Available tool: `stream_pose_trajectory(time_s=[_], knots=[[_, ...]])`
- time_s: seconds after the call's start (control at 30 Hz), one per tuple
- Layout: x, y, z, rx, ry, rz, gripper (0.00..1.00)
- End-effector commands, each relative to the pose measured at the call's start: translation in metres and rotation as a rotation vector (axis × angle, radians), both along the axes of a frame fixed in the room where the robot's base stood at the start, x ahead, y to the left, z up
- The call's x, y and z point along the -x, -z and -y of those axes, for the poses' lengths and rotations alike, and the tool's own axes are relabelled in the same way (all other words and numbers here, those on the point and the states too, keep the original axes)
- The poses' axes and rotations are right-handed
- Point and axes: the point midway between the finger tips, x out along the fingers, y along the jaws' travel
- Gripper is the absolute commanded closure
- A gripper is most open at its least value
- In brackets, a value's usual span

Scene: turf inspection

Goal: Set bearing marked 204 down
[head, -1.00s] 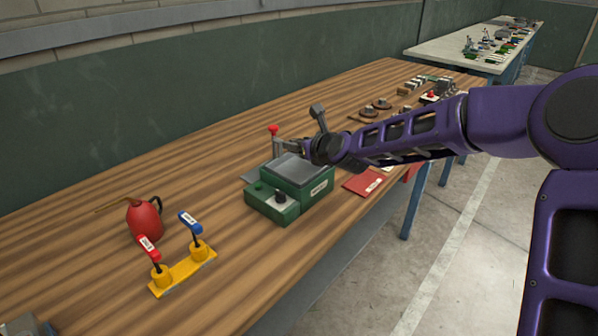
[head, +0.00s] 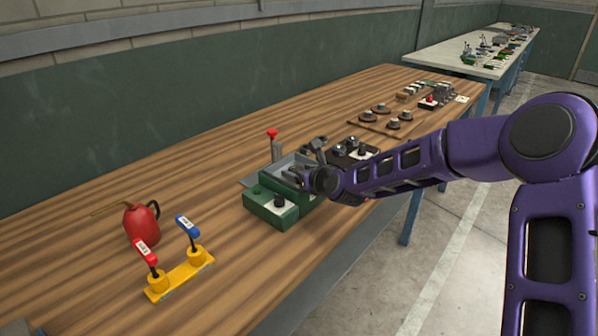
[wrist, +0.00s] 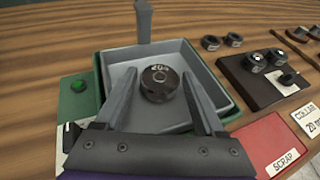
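A dark round bearing (wrist: 160,83) with a number starting "20" on top is in the grey tray (wrist: 204,78) of the green tester; the last digit is blurred. My gripper (wrist: 160,74) has its two fingers on either side of the bearing, with a thin gap showing at each side. In the head view my gripper (head: 297,174) is low at the tray of the green tester (head: 270,209). The bearing is hidden there by my wrist.
A red-knobbed lever (head: 272,140) rises behind the tray. To the right are a black block (wrist: 262,77) holding round parts and a red scrap mat (wrist: 272,143). A red oil can (head: 141,221) and a yellow stand (head: 180,277) with two handles are at left.

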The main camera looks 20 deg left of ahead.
Motion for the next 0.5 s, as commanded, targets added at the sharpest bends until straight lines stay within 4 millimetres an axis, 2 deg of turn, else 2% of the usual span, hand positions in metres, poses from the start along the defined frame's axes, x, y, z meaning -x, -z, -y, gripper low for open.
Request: stream_pose_trajectory(time_s=[0.37, 0.5], knots=[[0.0, -0.006, 0.0, 0.001, -0.001, 0.002, 0.26], [0.01, -0.011, 0.013, 0.0, 0.002, 0.0, 0.26]])
